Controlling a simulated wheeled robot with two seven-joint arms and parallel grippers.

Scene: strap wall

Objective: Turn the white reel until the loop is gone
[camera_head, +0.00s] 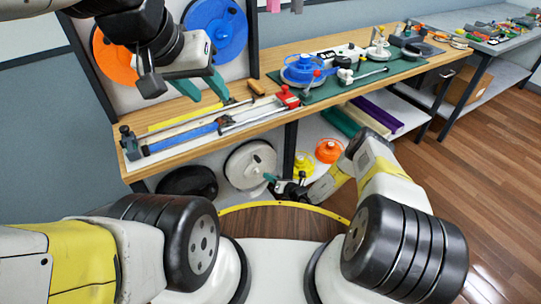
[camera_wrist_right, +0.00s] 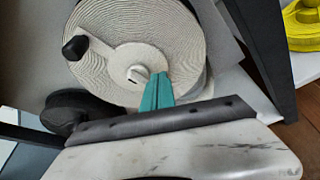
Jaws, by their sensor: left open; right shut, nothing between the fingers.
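The white reel (camera_head: 250,165) stands upright under the bench. In the right wrist view the white reel (camera_wrist_right: 150,35) shows wound strap, a pale hub (camera_wrist_right: 137,75) and a crank arm ending in a black knob (camera_wrist_right: 75,48) at upper left. My right gripper (camera_head: 268,178) is shut and empty at the reel's lower right. Its teal fingers (camera_wrist_right: 158,88) overlap the reel's face just right of the hub; I cannot tell whether they touch. My left gripper (camera_head: 205,92) is open and empty above the bench. I cannot make out a loop in the strap.
A black reel (camera_head: 188,181) stands left of the white one. Yellow (camera_head: 303,163) and orange (camera_head: 328,150) reels stand to the right. A dark bench leg (camera_head: 290,148) lies between. The bench (camera_head: 270,120) above carries straps, tools and a blue reel (camera_head: 303,70).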

